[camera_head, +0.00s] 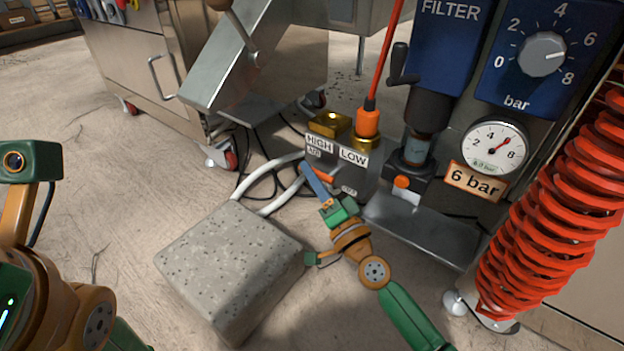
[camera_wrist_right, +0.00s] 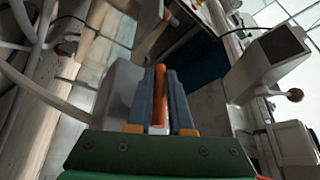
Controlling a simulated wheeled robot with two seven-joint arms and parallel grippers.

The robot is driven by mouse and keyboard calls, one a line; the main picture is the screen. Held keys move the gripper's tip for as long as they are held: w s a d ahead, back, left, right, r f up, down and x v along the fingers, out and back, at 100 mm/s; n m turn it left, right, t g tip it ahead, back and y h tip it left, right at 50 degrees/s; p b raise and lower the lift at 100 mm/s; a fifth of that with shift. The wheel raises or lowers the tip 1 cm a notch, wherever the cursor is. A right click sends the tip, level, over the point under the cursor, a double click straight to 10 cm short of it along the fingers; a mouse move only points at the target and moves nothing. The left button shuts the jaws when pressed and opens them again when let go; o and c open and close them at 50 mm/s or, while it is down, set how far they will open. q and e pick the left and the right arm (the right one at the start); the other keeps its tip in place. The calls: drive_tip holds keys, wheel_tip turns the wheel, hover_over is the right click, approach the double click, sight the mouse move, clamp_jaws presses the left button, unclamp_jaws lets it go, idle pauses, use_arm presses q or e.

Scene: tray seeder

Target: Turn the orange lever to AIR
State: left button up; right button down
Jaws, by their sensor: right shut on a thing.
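The orange lever (camera_head: 323,174) is on the front of a grey valve block (camera_head: 372,183) with HIGH and LOW plates. A small AIR label (camera_head: 314,153) is at its upper left and a small OFF label (camera_head: 349,190) at its lower right. My right gripper (camera_head: 310,172) reaches up to the lever from below, its blue fingers partly covering it. In the right wrist view the fingers (camera_wrist_right: 160,98) are shut on the orange lever (camera_wrist_right: 159,84), one on each side. The lever's exact angle is hard to tell. My left arm shows at the left edge, but its fingers are not visible.
A speckled stone block (camera_head: 225,265) stands left of my right gripper, with pale hoses (camera_head: 272,168) behind it. A red coiled hose (camera_head: 545,215) hangs at the right. An orange-ended plug (camera_head: 368,122) sits on the LOW outlet. A gauge (camera_head: 494,145) stands above the 6 bar plate.

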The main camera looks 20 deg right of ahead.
drive_tip(key=c, duration=0.8)
unclamp_jaws()
drive_tip(key=shift+c, duration=0.2)
drive_tip(key=b+v, duration=0.1)
drive_tip(key=v, duration=0.6)
drive_tip(key=shift+s, duration=0.15)
